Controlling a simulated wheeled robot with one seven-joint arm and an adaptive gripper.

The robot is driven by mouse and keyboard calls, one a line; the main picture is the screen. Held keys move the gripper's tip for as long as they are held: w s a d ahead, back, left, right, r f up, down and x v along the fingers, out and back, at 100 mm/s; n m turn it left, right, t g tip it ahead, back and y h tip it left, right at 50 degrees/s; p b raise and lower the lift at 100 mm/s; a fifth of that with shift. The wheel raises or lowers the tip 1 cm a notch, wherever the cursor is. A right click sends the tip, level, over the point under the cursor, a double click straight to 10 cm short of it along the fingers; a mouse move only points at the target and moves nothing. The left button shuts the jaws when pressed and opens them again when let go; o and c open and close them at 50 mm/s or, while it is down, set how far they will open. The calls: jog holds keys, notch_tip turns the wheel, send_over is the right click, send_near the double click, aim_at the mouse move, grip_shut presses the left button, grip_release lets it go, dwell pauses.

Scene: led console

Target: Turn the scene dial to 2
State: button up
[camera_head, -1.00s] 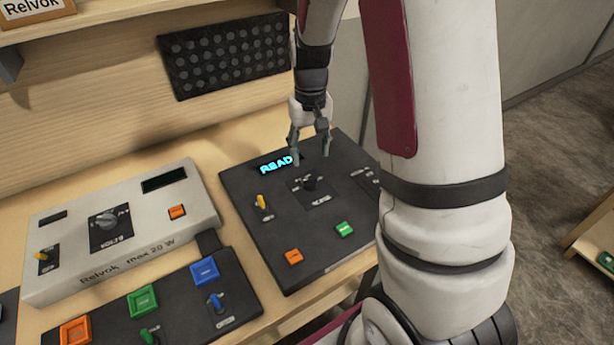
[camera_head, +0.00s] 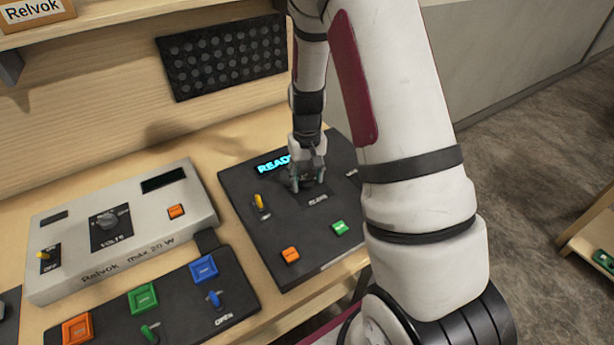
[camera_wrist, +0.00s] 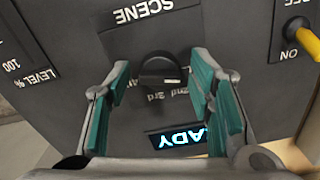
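The scene dial (camera_wrist: 160,70) is a dark round knob with a pale pointer line, on the dark console (camera_head: 262,225). In the wrist view the label SCENE stands beside it, and the marks "2nd" and "3rd" show partly below it; the pointer's exact setting cannot be read. My gripper (camera_wrist: 157,95) is open, with one teal-padded finger on each side of the dial and a gap to it on both sides. In the head view my gripper (camera_head: 308,184) is low over the dial and hides it.
The console also has a yellow toggle (camera_head: 259,201), an orange button (camera_head: 290,255) and a green button (camera_head: 339,228). A grey Relvok box (camera_head: 130,245) and a dark panel with a blue button (camera_head: 204,269) stand left. A perforated black panel (camera_head: 225,57) is behind.

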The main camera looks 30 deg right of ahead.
jog(key=c, duration=0.8)
jog(key=shift+c, duration=0.2)
jog(key=shift+m, duration=0.4)
jog(key=m, duration=0.4)
jog(key=shift+a+m+b, duration=0.1)
jog(key=shift+m+b, duration=0.2)
jog(key=shift+b, duration=0.05)
jog(key=shift+w+m, duration=0.1)
jog(key=shift+m, duration=2.1)
jog(key=o, duration=1.2)
jog(key=shift+c, duration=0.2)
